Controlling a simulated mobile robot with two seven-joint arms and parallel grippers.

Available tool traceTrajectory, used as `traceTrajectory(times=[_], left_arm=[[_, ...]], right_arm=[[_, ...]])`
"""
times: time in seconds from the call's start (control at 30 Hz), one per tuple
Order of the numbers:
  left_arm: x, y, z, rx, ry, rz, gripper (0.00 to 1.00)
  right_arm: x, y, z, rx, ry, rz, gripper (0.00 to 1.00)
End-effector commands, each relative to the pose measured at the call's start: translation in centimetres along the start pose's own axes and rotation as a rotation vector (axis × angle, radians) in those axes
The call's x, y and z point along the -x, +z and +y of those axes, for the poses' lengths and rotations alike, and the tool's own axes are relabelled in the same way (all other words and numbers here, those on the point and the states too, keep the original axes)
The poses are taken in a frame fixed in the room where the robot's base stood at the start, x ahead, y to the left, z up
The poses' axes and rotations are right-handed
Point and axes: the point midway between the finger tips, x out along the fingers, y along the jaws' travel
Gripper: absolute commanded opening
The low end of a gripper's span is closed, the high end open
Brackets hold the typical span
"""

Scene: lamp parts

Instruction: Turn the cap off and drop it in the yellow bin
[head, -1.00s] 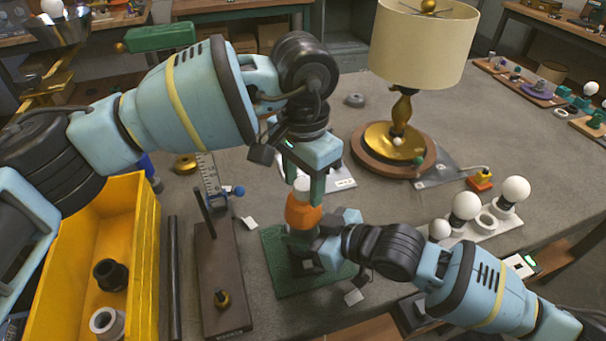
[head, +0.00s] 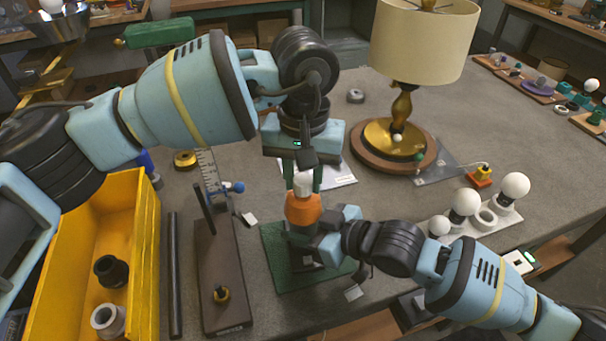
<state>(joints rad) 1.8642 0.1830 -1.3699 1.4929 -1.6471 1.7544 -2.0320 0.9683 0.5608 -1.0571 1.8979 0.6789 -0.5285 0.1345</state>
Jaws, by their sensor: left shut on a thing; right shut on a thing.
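The white cap (head: 303,181) sits on top of an orange part (head: 303,209), which stands upright over the green mat (head: 285,272). My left gripper (head: 303,183) points down from above and is shut on the cap, its fingers on either side. My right gripper (head: 318,240) reaches in from the right and is shut on the body at or below the orange part; its fingertips are partly hidden. The yellow bin (head: 140,240) stands at the left with a black collar (head: 110,272) and a grey ring (head: 106,320) inside.
A brown stand (head: 222,280) with an upright ruler and a dark bar (head: 174,275) lie between bin and mat. A lamp (head: 400,135) stands behind to the right. A white rack (head: 475,225) with bulbs is at the right.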

Motion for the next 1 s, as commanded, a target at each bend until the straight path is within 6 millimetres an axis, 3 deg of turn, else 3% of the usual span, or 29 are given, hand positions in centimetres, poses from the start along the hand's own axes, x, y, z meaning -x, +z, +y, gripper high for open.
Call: traceTrajectory(times=[1.0], left_arm=[[0.08, -0.09, 0.02, 1.648, -0.002, 0.001, 0.03]], right_arm=[[0.02, -0.02, 0.05, -0.002, 0.001, 0.001, 0.0]])
